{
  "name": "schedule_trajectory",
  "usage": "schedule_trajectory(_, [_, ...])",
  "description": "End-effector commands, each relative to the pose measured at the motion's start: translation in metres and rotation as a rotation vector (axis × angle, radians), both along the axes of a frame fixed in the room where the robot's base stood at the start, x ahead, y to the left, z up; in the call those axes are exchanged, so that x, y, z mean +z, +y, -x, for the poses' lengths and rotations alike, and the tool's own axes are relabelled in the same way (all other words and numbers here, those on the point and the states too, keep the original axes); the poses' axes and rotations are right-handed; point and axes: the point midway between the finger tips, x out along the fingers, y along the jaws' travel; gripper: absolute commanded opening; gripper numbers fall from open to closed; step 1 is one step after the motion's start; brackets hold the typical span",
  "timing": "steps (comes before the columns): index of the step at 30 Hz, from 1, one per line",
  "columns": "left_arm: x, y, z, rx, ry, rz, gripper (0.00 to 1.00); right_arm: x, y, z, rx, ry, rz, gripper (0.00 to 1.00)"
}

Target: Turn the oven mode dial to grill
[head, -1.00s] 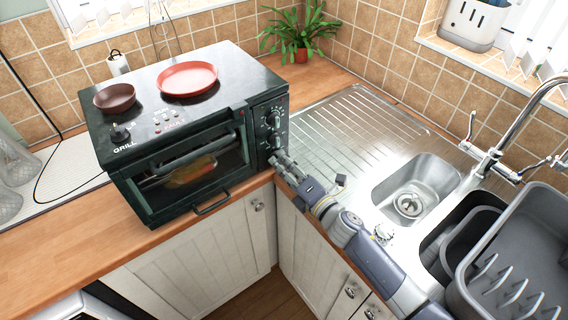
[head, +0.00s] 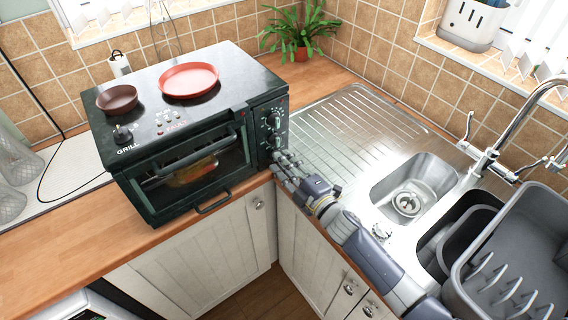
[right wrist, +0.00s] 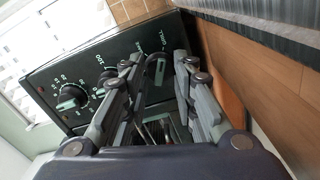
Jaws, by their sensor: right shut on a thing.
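The dark green oven (head: 170,130) stands on the wooden counter, with a column of dials (head: 273,121) on the right of its front. My right gripper (head: 280,158) is at the lowest dial of this column and hides most of it in the head view. In the right wrist view the panel is turned sideways, and the fingers (right wrist: 157,68) close around the mode dial (right wrist: 156,68), near the GRILL lettering. My left gripper is out of view.
A red pan (head: 189,80) and a brown pan (head: 117,98) sit on the oven top. A potted plant (head: 300,38) stands behind the oven.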

Motion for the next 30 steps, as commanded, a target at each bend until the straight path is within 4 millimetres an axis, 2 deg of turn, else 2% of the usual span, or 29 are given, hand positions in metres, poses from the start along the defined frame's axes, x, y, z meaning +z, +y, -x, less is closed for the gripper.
schedule_trajectory(14, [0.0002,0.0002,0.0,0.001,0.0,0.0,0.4,-0.0019,0.0008,0.0011,0.002,0.01,-0.009,0.02])
schedule_trajectory(15, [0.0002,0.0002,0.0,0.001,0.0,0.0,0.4,-0.0019,0.0008,0.0011,0.002,0.01,-0.009,0.33])
schedule_trajectory(17, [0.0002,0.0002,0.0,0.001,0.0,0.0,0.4,-0.0018,0.0007,0.001,0.001,0.01,-0.009,0.46])
schedule_trajectory(26, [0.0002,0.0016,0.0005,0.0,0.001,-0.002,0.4,-0.0005,0.0003,0.0004,0.0,0.008,-0.009,0.47])
schedule_trajectory(30, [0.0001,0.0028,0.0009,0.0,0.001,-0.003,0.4,-0.0018,-0.0048,0.007,0.0,0.01,-0.008,0.47])
